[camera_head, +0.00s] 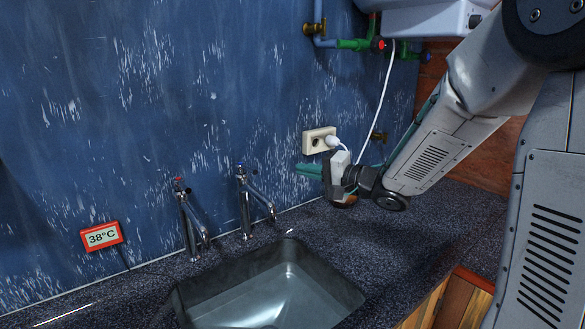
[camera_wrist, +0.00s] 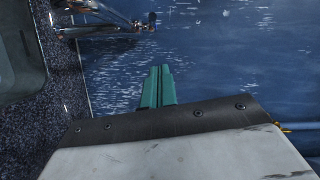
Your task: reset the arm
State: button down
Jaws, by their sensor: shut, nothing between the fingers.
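My gripper (camera_head: 307,171) is at the end of my arm, above the right part of the counter and close to the blue wall. Its teal fingers point left in the head view. In the wrist view my gripper (camera_wrist: 158,72) shows its two fingers side by side and touching, with nothing between them. Behind the fingers is the scratched blue wall (camera_wrist: 215,60). I cannot tell whether the fingertips touch the wall.
A wall socket (camera_head: 316,141) with a white plug and cable is just behind my gripper. Two chrome taps (camera_head: 245,205) (camera_head: 187,222) stand behind the sink (camera_head: 290,290). A red-framed 38°C display (camera_head: 101,236) is at left. Pipes (camera_head: 352,44) and a white unit (camera_head: 425,18) are above.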

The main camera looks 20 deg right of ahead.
jog(key=d+f+n+g+h, duration=0.1)
jog(key=d+f+n+h, duration=0.1)
jog(key=d+f+h, duration=0.6)
jog(key=s+d+g+h, duration=0.4)
jog(key=s+d+h, duration=0.2)
jog(key=s, duration=0.2)
jog(key=s+a+r+n+g+y, duration=0.1)
jog(key=s+a, duration=0.3)
jog(key=s, duration=0.5)
jog(key=s+a+r+n+g+y, duration=0.1)
jog(key=s+a+r+n+g, duration=0.1)
jog(key=s, duration=0.7)
jog(key=s+a+r+n+g+y, duration=0.1)
jog(key=s+a+n+g, duration=0.2)
jog(key=s+a, duration=0.3)
jog(key=s+g, duration=0.1)
jog(key=s, duration=0.2)
jog(key=shift+s+a+r, duration=0.15)
jog(key=shift+a+r, duration=0.1)
jog(key=shift+a, duration=0.1)
